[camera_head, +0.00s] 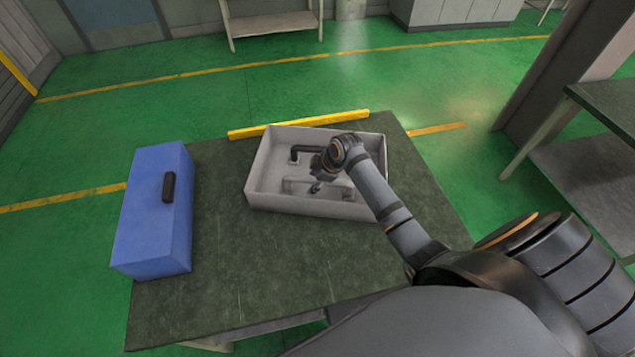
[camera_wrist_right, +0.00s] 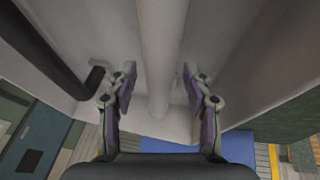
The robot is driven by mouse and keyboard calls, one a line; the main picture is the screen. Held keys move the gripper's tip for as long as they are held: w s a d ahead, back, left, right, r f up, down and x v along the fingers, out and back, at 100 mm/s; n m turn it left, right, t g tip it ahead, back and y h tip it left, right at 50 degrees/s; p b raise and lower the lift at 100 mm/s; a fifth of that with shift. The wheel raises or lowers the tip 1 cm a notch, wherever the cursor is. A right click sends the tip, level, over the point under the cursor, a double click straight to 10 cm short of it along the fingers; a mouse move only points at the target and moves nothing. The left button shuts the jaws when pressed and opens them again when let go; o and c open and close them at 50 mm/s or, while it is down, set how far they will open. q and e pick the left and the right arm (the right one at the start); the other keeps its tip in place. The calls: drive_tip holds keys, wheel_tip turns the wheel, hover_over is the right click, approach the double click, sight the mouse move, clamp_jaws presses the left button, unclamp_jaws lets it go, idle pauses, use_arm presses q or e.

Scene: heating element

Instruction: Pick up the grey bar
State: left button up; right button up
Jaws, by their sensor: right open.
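The grey bar (camera_head: 294,185) lies inside a pale grey open box on the table, near its front wall. In the right wrist view the grey bar (camera_wrist_right: 162,50) runs lengthwise between my two fingers, with a gap on both sides. My right gripper (camera_head: 316,187) is inside the box, at the bar, and partly hidden by its own arm in the head view. In the wrist view my right gripper (camera_wrist_right: 158,88) is open and holds nothing. A dark bent bar (camera_head: 306,150) lies farther back in the same box. My left gripper is not in view.
The pale box (camera_head: 258,163) has low walls around my gripper. A blue case (camera_head: 150,220) with a dark handle stands on the left of the dark green table (camera_head: 250,270). A yellow strip (camera_head: 300,125) runs behind the box. The table front is clear.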

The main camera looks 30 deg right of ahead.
drive_tip(key=shift+d, duration=0.1)
drive_tip(key=c, duration=0.4)
clamp_jaws()
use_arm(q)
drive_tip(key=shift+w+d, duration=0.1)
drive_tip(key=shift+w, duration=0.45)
use_arm(e)
drive_tip(key=shift+r, duration=0.1)
